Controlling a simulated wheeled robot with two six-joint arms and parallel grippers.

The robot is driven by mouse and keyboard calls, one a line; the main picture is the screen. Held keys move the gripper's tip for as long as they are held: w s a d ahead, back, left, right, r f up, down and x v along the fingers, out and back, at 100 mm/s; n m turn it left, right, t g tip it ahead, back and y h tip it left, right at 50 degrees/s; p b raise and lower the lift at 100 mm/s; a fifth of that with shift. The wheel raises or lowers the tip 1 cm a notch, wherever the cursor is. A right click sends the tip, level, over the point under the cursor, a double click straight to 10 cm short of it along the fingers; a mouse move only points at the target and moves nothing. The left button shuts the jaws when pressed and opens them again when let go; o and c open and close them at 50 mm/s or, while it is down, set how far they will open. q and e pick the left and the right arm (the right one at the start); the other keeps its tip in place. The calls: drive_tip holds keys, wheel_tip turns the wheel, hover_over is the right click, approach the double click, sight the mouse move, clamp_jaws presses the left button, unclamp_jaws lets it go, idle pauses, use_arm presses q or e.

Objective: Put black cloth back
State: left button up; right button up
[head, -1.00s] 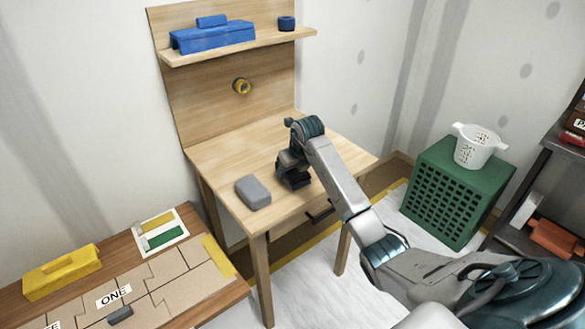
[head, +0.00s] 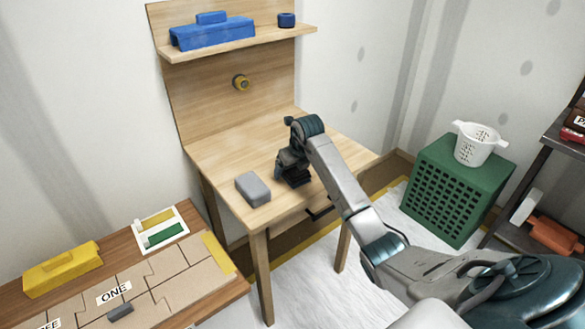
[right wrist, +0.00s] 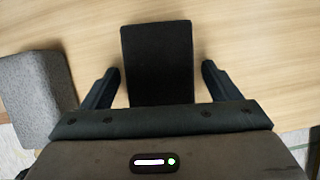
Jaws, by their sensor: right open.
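The black cloth (right wrist: 157,60) lies on the wooden table as a dark rectangular block in the right wrist view. My right gripper (right wrist: 160,78) is open, with one finger on each side of the cloth's near part and a gap on both sides. In the head view my right gripper (head: 290,167) is low over the table, and I cannot clearly separate the cloth from its dark parts. My left gripper is not in view.
A grey block (head: 253,189) sits on the wooden table (head: 230,155) just left of the gripper. A shelf above holds a blue box (head: 212,36). A green crate (head: 450,200) with a white basket (head: 479,145) stands right. A puzzle table is lower left.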

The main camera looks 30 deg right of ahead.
sight(295, 169)
drive_tip(key=v, duration=0.1)
drive_tip(key=b+v, duration=0.1)
drive_tip(key=v, duration=0.3)
drive_tip(key=shift+w+r, duration=0.2)
drive_tip(key=shift+r, duration=0.1)
drive_tip(key=v, duration=0.4)
drive_tip(key=shift+r, duration=0.15)
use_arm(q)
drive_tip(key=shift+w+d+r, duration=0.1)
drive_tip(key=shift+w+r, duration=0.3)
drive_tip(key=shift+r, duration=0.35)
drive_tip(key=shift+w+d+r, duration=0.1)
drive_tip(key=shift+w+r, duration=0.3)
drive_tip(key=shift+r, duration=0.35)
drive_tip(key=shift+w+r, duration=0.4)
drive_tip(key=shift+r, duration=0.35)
use_arm(e)
drive_tip(key=shift+s+r, duration=0.3)
drive_tip(key=shift+r, duration=0.25)
